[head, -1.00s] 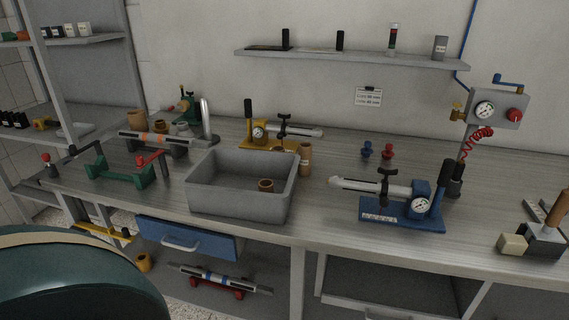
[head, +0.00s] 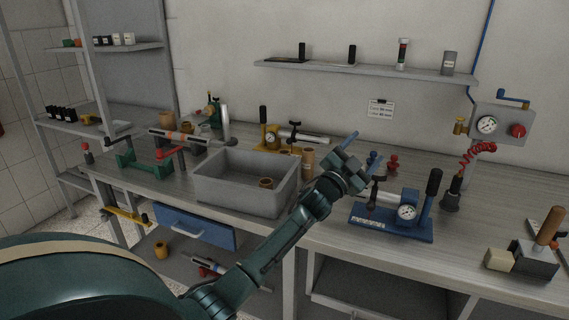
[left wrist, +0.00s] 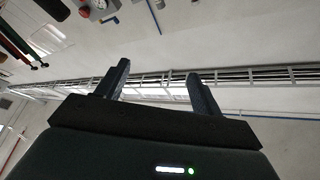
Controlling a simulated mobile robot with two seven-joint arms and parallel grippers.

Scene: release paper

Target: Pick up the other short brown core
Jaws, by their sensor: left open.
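A short brown core (head: 265,183) sits inside the grey bin (head: 245,200) on the bench. A taller brown core (head: 308,163) stands on the bench just right of the bin's far corner. My left gripper (head: 362,151) is raised above the bench, right of the bin and near the blue gauge device (head: 400,215). Its fingers are apart and empty. In the left wrist view the open fingers (left wrist: 160,82) point toward the ceiling and upper wall, with no core between them. My right gripper is not in view.
A yellow gauge device (head: 270,138) stands behind the bin, and a green stand (head: 140,162) is to its left. A wall shelf (head: 365,67) hangs above. A tan ring (head: 161,250) lies on the lower shelf.

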